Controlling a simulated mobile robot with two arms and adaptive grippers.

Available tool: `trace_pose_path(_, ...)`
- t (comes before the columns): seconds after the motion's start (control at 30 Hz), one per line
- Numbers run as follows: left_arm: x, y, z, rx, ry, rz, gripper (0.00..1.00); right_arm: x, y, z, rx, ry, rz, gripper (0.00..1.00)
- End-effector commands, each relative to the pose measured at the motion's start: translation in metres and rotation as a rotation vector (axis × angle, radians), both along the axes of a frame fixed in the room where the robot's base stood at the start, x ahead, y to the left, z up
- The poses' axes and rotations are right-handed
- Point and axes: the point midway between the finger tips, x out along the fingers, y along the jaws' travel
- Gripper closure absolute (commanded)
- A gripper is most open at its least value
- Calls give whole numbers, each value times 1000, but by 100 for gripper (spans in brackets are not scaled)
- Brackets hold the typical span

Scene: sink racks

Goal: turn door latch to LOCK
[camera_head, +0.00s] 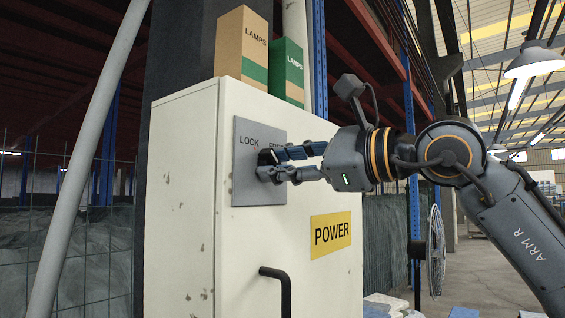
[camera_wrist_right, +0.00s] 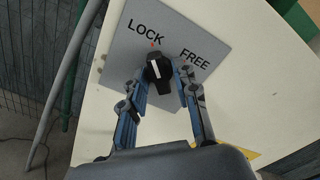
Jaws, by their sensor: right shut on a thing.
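The door latch is a black knob (camera_wrist_right: 158,70) with a white mark, on a grey plate (camera_head: 246,187) on a cream cabinet door. The plate reads LOCK at left and FREE at right, each with a small red tick in the right wrist view. The white mark appears to point up toward the LOCK tick. My right gripper (camera_head: 265,166) is shut on the knob, one finger on either side of it. In the head view the fingers hide most of the knob and part of the word FREE. My left gripper is in neither view.
The cream cabinet (camera_head: 182,220) carries a yellow POWER sign (camera_head: 331,234) and a black door handle (camera_head: 285,291) below the plate. Two LAMPS boxes, brown (camera_head: 241,45) and green (camera_head: 287,70), stand on top. A pale slanted pole (camera_head: 85,165) stands at left.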

Motion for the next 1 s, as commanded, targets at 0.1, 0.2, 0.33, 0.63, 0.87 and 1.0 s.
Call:
trace_pose_path(0.1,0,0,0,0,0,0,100,0,0,-2,-5,0,-1,100)
trace_pose_path(0.2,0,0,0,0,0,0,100,0,0,-2,-5,0,-1,100)
trace_pose_path(0.33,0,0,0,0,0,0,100,0,0,-2,-5,0,-1,100)
trace_pose_path(0.63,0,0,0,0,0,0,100,0,0,-1,-2,-1,0,48)
trace_pose_path(0.87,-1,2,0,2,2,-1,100,-4,-7,0,0,-2,-1,48)
trace_pose_path(1.0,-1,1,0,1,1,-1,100,-18,-26,0,0,-2,-3,48)
